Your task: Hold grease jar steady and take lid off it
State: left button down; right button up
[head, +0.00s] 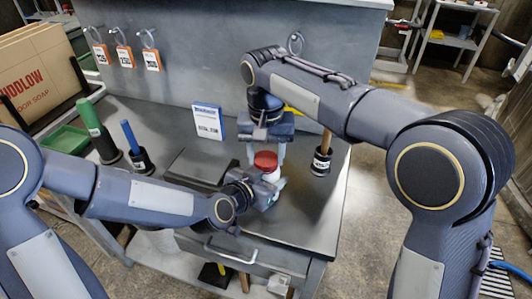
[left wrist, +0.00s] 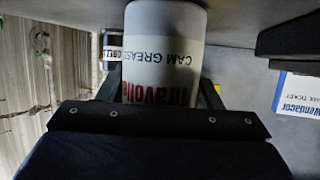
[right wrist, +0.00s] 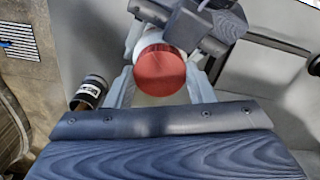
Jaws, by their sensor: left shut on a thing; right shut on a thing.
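The grease jar (head: 269,177) is white and stands near the front of the bench, with its red lid (head: 265,160) at its top. I see no gap between lid and jar. My left gripper (head: 274,186) is shut around the jar body from the left. In the left wrist view the jar (left wrist: 163,52) shows its "CAM GREASE" label between the fingers, and the lid is out of sight. My right gripper (head: 266,156) comes down from above and is shut on the lid. The right wrist view shows the red lid (right wrist: 160,70) between its fingers, with white jar (right wrist: 141,34) behind.
A dark pot with a wooden handle (head: 322,160) stands close to the right. Pots with a blue handle (head: 131,137) and a green handle (head: 92,122) stand left. A white-and-blue card (head: 208,121) stands behind. The bench top (head: 308,213) is clear at front right.

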jog(key=o, duration=1.1)
notch_tip(320, 180, up, 4)
jog(key=shift+r, duration=0.2)
jog(key=shift+c, duration=0.3)
jog(key=shift+r+m, duration=1.6)
jog(key=shift+m, duration=0.1)
jog(key=shift+f, duration=3.8)
